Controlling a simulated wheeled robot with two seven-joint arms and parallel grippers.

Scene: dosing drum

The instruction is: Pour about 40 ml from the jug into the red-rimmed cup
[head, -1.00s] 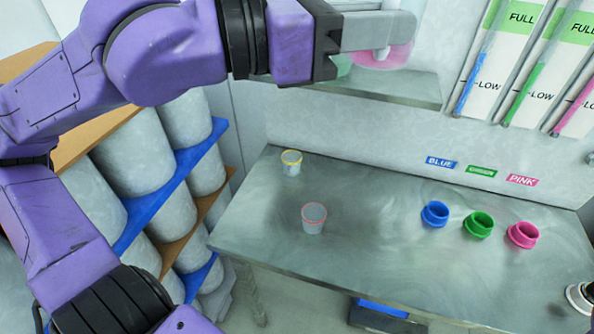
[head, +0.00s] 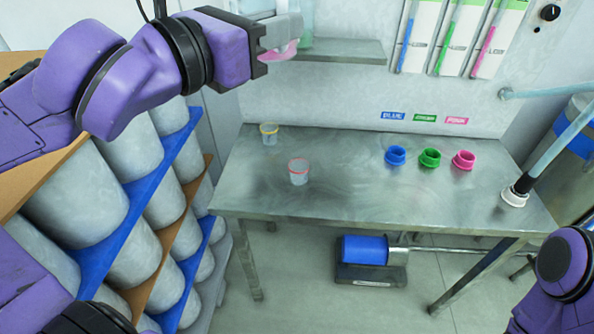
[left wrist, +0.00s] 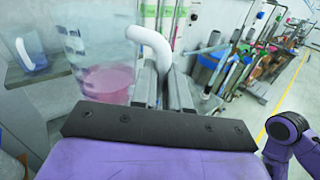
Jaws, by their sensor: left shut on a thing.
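The red-rimmed cup (head: 299,172) stands upright on the steel table, towards its left side. It is translucent, and its contents cannot be made out. My left gripper (head: 268,32) is at the top of the head view, above and beyond the cup. It is shut on the white handle (left wrist: 150,45) of a clear jug (left wrist: 98,50) with pink liquid in its lower part. In the head view the jug's pink part (head: 280,52) shows beside the gripper; the rest is cut off or covered. My right gripper is not in view.
A yellow-rimmed cup (head: 269,134) stands behind and left of the red-rimmed one. Blue (head: 396,155), green (head: 430,158) and pink (head: 463,160) collars stand farther right. A wall shelf (head: 345,50) is near the jug. A hose nozzle (head: 515,195) rests at the right table end.

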